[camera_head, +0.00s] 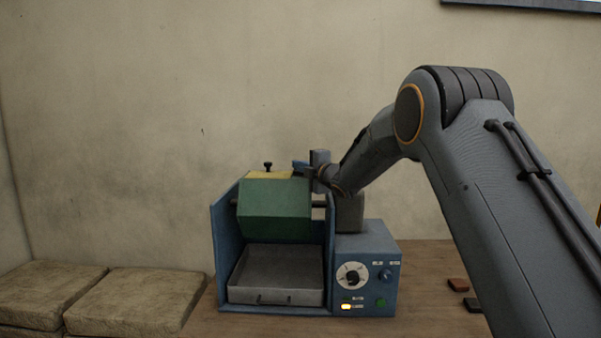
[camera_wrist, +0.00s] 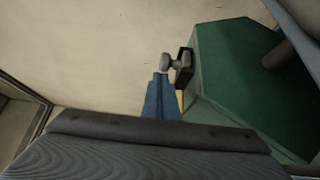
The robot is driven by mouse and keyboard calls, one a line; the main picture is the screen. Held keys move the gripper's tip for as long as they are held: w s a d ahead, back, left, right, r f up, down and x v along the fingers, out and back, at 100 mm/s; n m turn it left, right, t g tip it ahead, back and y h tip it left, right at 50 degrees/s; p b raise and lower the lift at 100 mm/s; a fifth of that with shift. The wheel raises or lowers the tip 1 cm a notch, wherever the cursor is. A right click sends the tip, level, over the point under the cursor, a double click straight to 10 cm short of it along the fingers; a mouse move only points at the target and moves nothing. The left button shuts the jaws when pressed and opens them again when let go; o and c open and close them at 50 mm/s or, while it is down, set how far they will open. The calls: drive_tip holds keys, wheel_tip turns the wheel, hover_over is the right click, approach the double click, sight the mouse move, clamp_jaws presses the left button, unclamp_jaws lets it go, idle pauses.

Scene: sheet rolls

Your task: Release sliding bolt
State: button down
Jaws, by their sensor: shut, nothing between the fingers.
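The green hexagonal drum (camera_head: 274,210) with a yellow lid (camera_head: 268,175) sits in a blue housing. A small dark knob (camera_head: 268,166), which looks like the sliding bolt, stands up from the lid. In the wrist view the grey knob (camera_wrist: 177,61) sits on a dark block (camera_wrist: 186,72) at the drum's edge. My gripper (camera_head: 297,165) is to the right of the knob, just above the lid. In the wrist view my gripper's blue fingers (camera_wrist: 160,78) are shut and empty, close to the knob. I cannot tell whether they touch it.
A grey tray (camera_head: 277,275) lies under the drum. A control box (camera_head: 367,280) with a dial and lit yellow lamp is at the right. Stone-like slabs (camera_head: 135,298) lie at left; small dark and brown blocks (camera_head: 457,285) lie on the table.

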sight(289, 177)
drive_tip(key=a, duration=0.1)
drive_tip(key=a+b, duration=0.1)
drive_tip(key=s+a, duration=0.1)
drive_tip(key=shift+a+f+b, duration=0.25)
drive_tip(key=shift+b, duration=0.1)
drive_tip(key=b+v, duration=0.3)
drive_tip(key=v, duration=0.7)
drive_tip(key=shift+r, duration=0.15)
drive_tip(key=shift+s+d, duration=0.1)
